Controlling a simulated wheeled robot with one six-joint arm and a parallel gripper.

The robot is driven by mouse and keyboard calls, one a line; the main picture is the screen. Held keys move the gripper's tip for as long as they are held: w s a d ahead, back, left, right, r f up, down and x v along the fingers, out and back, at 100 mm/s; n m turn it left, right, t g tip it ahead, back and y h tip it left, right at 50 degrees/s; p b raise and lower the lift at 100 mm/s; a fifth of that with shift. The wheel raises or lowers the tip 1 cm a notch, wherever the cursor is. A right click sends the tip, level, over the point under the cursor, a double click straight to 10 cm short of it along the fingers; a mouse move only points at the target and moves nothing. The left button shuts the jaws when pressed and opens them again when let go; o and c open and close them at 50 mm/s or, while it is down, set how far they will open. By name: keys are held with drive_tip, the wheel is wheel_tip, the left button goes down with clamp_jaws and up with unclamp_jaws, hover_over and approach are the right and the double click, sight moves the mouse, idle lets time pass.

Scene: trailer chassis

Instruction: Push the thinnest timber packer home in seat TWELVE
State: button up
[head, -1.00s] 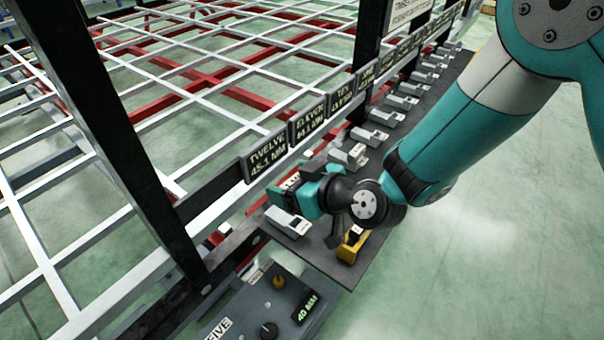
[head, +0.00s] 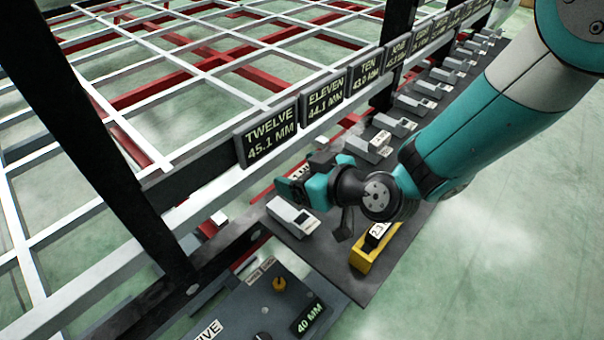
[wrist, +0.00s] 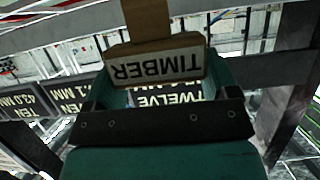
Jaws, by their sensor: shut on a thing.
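My gripper (head: 296,184) is shut on a wooden block marked TIMBER (wrist: 158,66), which shows upside down between the jaws in the wrist view. In the head view the gripper hides the block. The gripper is below the TWELVE 45.1 MM sign (head: 270,138), on the near side of the rail. The same sign (wrist: 168,97) is partly hidden behind the jaws in the wrist view. I cannot tell whether the block touches a seat.
A grey-and-white block (head: 293,216) sits on the dark plate below my gripper, with several alike running to the back right. A yellow holder (head: 362,262) with a labelled dark piece stands nearby. A control panel (head: 240,305) reading 40 MM is in front. Floor at right is clear.

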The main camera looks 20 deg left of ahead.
drive_tip(key=shift+d+r+b, duration=0.1)
drive_tip(key=shift+r+b, duration=0.05)
drive_tip(key=shift+b, duration=0.15)
wheel_tip(320, 180, down, 6)
drive_tip(key=b, duration=0.5)
drive_tip(key=shift+r, duration=0.15)
drive_tip(key=shift+b, duration=0.85)
idle(1.6)
drive_tip(key=shift+f+b, duration=0.3)
drive_tip(key=shift+f, duration=0.15)
drive_tip(key=shift+f+b, duration=2.2)
drive_tip(key=shift+f, duration=0.1)
drive_tip(key=o, duration=1.1)
drive_tip(key=shift+o, duration=0.2)
drive_tip(key=b+v, duration=1)
drive_tip(key=v, duration=0.4)
drive_tip(key=shift+d, duration=0.4)
